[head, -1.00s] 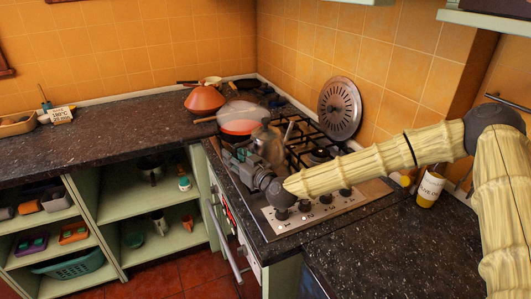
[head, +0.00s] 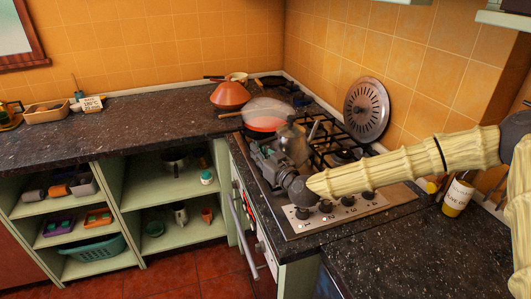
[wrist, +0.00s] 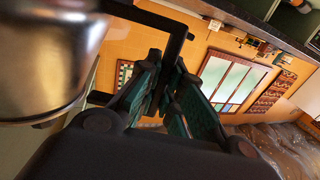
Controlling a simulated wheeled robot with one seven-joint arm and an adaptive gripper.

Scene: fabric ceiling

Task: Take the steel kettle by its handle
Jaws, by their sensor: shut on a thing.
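The steel kettle (head: 293,144) is at the left part of the hob in the head view, partly hidden behind my gripper (head: 264,158). In the wrist view its shiny rounded body (wrist: 45,60) fills the left side, tilted in the picture. Its black angular handle (wrist: 178,35) runs from the body to between my fingers. My gripper (wrist: 166,82) is shut on this handle, with the green-padded fingers on both sides of it. I cannot tell whether the kettle's base touches the hob.
An orange pan (head: 264,124) with a clear lid sits behind the kettle. A round perforated metal disc (head: 366,110) leans on the wall. A terracotta tagine (head: 229,96) stands farther back. A yellow-labelled jar (head: 457,196) is near my arm. The left counter (head: 150,118) has free room.

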